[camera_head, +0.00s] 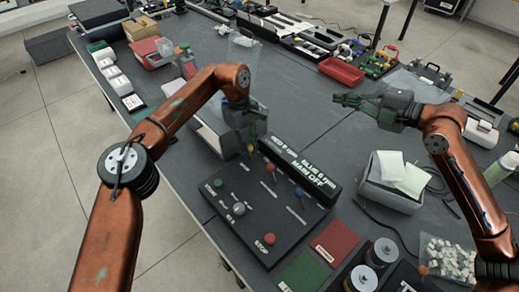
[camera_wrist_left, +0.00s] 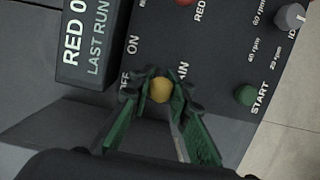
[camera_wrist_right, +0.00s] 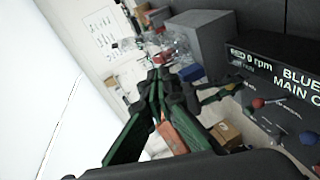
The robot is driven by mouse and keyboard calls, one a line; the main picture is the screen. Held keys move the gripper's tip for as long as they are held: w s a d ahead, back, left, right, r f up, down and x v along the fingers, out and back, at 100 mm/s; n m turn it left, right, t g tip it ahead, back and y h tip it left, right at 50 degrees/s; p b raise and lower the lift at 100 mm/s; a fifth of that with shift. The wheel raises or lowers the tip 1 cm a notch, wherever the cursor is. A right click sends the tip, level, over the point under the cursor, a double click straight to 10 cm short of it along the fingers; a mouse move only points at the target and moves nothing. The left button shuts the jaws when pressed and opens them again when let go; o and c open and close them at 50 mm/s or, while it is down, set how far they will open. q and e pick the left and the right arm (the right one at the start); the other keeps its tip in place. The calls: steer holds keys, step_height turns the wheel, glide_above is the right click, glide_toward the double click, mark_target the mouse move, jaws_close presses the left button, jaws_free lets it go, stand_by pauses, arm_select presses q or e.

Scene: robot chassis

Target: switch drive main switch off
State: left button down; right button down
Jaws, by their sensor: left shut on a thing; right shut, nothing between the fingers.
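The black drive control panel (camera_head: 225,225) lies on the table, with a black display box (camera_head: 315,173) along its back edge reading "BLUE 0 rpm" and "MAIN OFF". My left gripper (camera_head: 247,150) is over the panel's back left corner. In the left wrist view, its green fingers are shut around the yellow knob (camera_wrist_left: 161,91) of the main switch, between the "OFF" and "MAIN" labels. The knob's lever is hidden below it. My right gripper (camera_head: 345,100) is shut and empty, well above the table, away from the panel.
The panel also has a red knob (camera_head: 269,167), a blue knob (camera_head: 290,187), a green start button (camera_head: 218,183), a grey dial (camera_head: 239,208) and a red stop button (camera_head: 270,239). A grey bin (camera_head: 385,198) stands right of the panel. A red tray (camera_head: 341,71) lies farther back.

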arm_select(q)
steer(key=shift+r, duration=0.1)
arm_select(e)
steer(key=s+a+f+n+g, duration=0.4)
steer(key=s+a+f+g, duration=0.2)
steer(key=s+a+f, duration=0.6)
steer(key=shift+m+y, duration=0.3)
steer(key=w+x, duration=0.1)
steer(key=x, duration=0.3)
steer(key=w+x, duration=0.1)
steer(key=x, duration=0.3)
steer(key=w+r+x, duration=0.1)
steer(key=x, duration=0.3)
steer(key=shift+a+f, duration=0.1)
steer(key=shift+w+a+f, duration=0.15)
steer(key=shift+w+f, duration=0.1)
steer(key=shift+w, duration=0.1)
